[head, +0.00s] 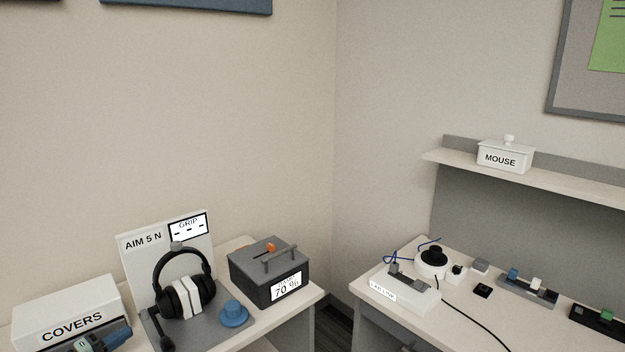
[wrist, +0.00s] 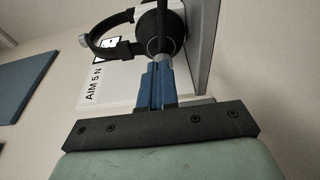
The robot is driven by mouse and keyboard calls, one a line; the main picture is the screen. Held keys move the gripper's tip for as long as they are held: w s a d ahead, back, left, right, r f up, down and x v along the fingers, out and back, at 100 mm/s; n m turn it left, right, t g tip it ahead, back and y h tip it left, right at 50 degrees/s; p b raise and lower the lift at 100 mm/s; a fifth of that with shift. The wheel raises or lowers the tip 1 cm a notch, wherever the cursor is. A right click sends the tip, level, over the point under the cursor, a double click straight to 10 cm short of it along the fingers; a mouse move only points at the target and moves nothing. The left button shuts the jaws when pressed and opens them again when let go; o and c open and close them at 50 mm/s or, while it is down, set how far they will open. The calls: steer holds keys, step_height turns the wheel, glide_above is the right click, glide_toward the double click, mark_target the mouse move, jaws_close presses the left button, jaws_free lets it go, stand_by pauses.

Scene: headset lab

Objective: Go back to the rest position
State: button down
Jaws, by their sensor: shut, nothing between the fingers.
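My gripper (head: 124,332) is at the lower left of the head view, in front of the COVERS box (head: 70,312). In the wrist view its blue fingers (wrist: 162,64) are together, with nothing seen between them. They point toward the black headset (wrist: 104,50), which looks close beyond the fingertips. In the head view the headset (head: 160,277) hangs upright on a stand with white pads between its ear cups, right of my gripper. Most of my arm is out of view.
The AIM 5 N board (head: 143,252) stands behind the headset. A blue knob (head: 234,313) and a dark box (head: 265,284) reading 70 % are to its right.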

steer(key=shift+s+a, duration=0.45)
steer(key=shift+s, duration=0.05)
